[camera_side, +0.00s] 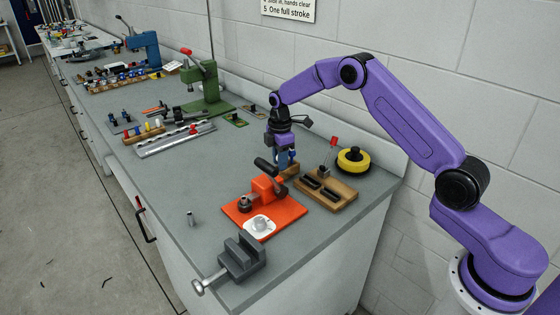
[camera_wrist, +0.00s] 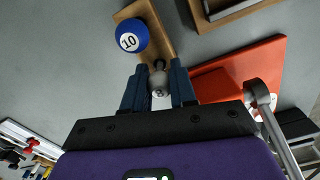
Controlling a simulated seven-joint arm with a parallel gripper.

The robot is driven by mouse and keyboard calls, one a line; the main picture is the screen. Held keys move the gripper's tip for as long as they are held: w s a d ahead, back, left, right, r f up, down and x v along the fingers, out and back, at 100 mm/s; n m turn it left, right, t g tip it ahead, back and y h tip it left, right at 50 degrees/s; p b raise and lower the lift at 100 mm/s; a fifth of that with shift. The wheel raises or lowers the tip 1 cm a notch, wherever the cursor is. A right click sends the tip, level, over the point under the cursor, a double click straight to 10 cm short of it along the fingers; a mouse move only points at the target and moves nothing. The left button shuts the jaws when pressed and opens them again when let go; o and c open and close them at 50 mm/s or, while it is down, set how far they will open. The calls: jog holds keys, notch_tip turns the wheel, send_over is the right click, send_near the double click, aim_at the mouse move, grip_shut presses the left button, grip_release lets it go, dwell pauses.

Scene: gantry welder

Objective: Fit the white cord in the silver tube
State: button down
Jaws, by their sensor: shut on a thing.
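My gripper (camera_side: 284,164) points down at the wooden block behind the orange tool; in the wrist view its two dark blue fingers (camera_wrist: 159,94) are shut on a small grey rounded piece with a dark neck (camera_wrist: 160,82). I cannot tell what this piece is; it lies at the end of the wooden block, and whether it touches the block is unclear. I cannot make out a white cord in either view.
A blue ball marked 10 (camera_wrist: 132,36) sits on the wooden block (camera_wrist: 152,14). The orange base (camera_side: 289,212) with its lever and white plate (camera_side: 258,227) is close by. A grey vise (camera_side: 242,257) is at the front. The bench left of the orange base is mostly clear.

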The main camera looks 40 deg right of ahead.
jog(key=r, duration=0.9)
jog(key=shift+a, duration=0.2)
jog(key=s+a+r+m, duration=0.1)
jog(key=s+a+m, duration=0.15)
jog(key=a, duration=0.55)
jog(key=s+a+r+m, duration=0.1)
jog(key=s+a+m, duration=0.15)
jog(key=a, duration=0.65)
jog(key=shift+m, duration=0.5)
jog(key=shift+f, duration=2.95)
jog(key=shift+f, duration=2.15)
jog(key=c, duration=0.8)
grip_release()
